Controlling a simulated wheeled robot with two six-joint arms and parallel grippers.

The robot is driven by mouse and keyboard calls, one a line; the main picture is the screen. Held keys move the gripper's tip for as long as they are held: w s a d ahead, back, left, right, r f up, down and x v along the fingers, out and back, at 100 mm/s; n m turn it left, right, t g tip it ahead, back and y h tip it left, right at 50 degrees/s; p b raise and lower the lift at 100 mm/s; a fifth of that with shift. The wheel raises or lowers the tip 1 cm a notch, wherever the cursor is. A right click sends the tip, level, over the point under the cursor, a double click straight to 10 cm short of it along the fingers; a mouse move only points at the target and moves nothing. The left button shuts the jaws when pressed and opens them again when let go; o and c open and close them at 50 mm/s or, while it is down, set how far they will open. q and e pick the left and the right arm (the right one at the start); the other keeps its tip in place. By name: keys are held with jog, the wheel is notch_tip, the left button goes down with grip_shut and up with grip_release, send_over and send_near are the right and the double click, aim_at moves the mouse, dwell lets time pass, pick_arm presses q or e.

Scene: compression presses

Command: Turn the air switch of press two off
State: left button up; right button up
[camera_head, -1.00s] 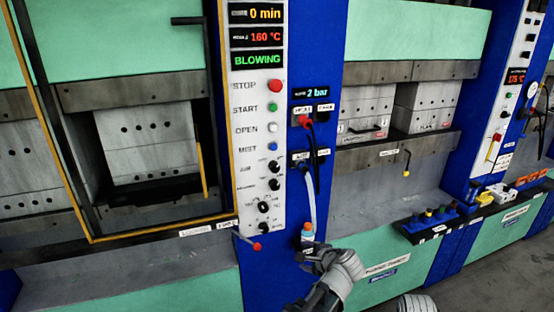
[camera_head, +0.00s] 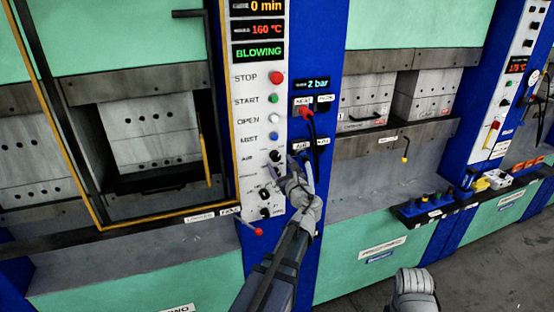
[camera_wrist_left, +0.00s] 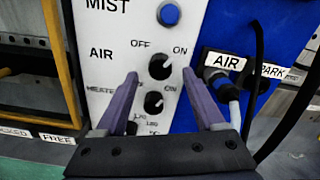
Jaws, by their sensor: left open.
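The air switch (camera_wrist_left: 160,66) is a black round knob on the white control panel, between the printed words OFF and ON. Its pale pointer mark appears to lean toward ON. In the head view the switch (camera_head: 275,156) sits beside the word AIR, partly behind my gripper. My left gripper (camera_head: 287,163) is open and empty in front of the panel. In the left wrist view its purple fingers (camera_wrist_left: 159,76) appear on either side of the switch, with the knob beyond the tips; I cannot tell whether they touch it.
Just below the switch is the heater knob (camera_wrist_left: 154,102). Above are the blue MIST button (camera_head: 274,136) and a green BLOWING display (camera_head: 258,52). On the right, a plug and hose sit by the AIR label (camera_wrist_left: 223,62). A red-tipped lever (camera_head: 256,231) sticks out below.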

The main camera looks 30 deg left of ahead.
aim_at(277, 158)
pick_arm(q)
jog(key=shift+x, duration=1.9)
jog(key=shift+c, duration=0.2)
grip_shut()
